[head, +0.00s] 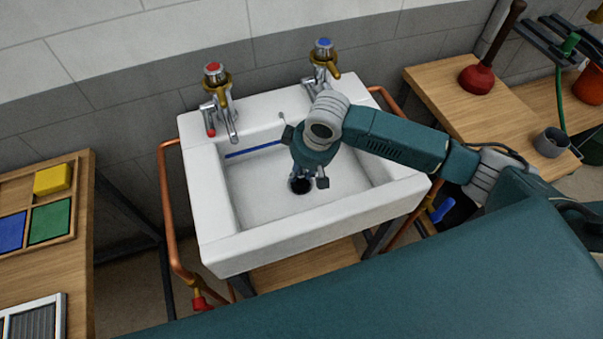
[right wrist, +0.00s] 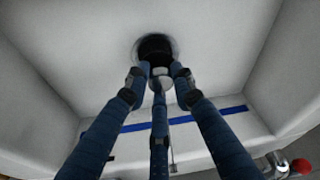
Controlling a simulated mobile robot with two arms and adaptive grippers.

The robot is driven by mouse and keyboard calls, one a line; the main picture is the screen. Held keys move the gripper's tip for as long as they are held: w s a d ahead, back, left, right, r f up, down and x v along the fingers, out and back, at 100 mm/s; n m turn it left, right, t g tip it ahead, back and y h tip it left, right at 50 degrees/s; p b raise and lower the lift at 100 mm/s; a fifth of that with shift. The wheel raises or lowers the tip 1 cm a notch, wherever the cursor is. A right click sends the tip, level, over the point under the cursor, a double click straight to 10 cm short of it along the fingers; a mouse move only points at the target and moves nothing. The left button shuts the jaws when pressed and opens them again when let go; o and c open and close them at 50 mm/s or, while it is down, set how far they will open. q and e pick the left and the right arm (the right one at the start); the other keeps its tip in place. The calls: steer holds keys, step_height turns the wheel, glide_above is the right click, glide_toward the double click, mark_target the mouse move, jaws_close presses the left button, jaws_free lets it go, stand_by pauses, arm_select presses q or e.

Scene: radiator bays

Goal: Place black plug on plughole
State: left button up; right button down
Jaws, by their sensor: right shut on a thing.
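The plughole (head: 293,186) is a round metal-rimmed opening in the floor of the white sink (head: 220,254). My right gripper (head: 307,184) reaches down into the basin just over it. In the right wrist view, its fingers (right wrist: 160,72) are closed together on the black plug (right wrist: 160,58), at the near side of the plughole rim (right wrist: 139,48). The fingertips hide much of the plug. Plug and dark hole blend together, so I cannot tell whether the plug is seated or just above. My left gripper is not in view.
A red-topped tap (head: 214,95) and a blue-topped tap (head: 322,70) stand at the sink's back edge. Copper pipes (head: 170,215) run beside it. A wooden bench (head: 455,90) at right bears a plunger (head: 480,77) and a grey cup (head: 551,142). The basin around the gripper is clear.

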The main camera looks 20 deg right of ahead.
steer(key=shift+f, duration=1.05)
steer(key=c, duration=1.5)
jaws_free()
steer(key=shift+f, duration=0.1)
steer(key=shift+o, duration=0.2)
steer(key=v, duration=1.2)
